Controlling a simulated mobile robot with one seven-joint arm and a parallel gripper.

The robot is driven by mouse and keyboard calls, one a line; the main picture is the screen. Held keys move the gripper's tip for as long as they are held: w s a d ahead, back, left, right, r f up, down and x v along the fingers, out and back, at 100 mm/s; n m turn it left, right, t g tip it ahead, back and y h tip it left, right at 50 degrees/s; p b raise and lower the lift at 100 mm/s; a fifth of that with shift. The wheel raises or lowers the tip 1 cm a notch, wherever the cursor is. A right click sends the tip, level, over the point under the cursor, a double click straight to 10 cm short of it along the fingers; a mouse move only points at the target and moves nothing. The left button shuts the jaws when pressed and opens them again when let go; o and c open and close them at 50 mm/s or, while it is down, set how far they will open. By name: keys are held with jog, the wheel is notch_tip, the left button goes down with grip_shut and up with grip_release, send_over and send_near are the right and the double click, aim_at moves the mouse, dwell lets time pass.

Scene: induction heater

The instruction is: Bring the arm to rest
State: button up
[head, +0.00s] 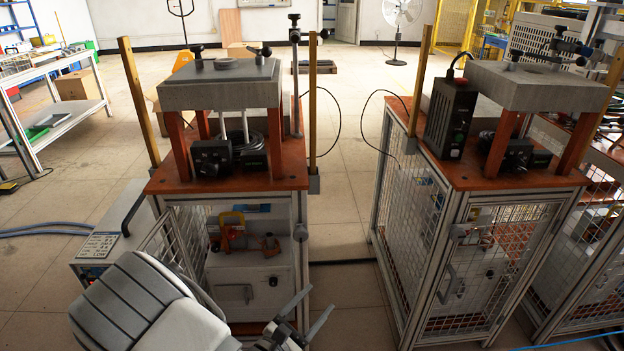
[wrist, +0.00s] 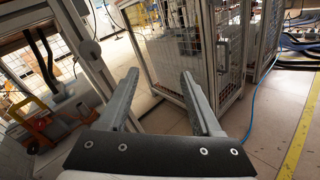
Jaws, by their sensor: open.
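My gripper (head: 318,300) shows at the bottom middle of the head view, low in front of the left workstation. Its two fingers are spread apart with nothing between them. In the wrist view my gripper (wrist: 159,76) is open and empty, its fingers pointing towards the mesh cage of a workstation (wrist: 178,60). My arm comes in from the lower left of the head view and hides part of the left workstation's front. I cannot tell the exact distance from the fingers to the frames.
The left workstation (head: 240,182) has a red top, a grey raised slab and an open mesh door. The right workstation (head: 470,175) has closed mesh sides. Floor (head: 345,225) is clear between them. A grey box with a handle (head: 98,245) stands at the left.

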jog(key=s+d+r+m+g+y, duration=0.3)
jog(key=s+d+r+m+g, duration=0.45)
jog(key=r+m, duration=0.2)
jog(key=s+d+r+m+g+y, duration=0.3)
jog(key=s+d+r+m+g, duration=0.3)
jog(key=d+r+m, duration=0.4)
jog(key=s+a+r+m+t+y+p, duration=0.1)
jog(key=a+r+m+t+y+p, duration=0.1)
jog(key=r+p, duration=0.9)
jog(key=s+a+r+m+t+y+p, duration=0.2)
jog(key=r+p, duration=0.9)
jog(key=r, duration=0.7)
jog(key=shift+s+r+m+t, duration=0.25)
jog(key=shift+m+t, duration=0.1)
jog(key=shift+m, duration=0.2)
jog(key=shift+f, duration=0.1)
jog(key=shift+c, duration=1.3)
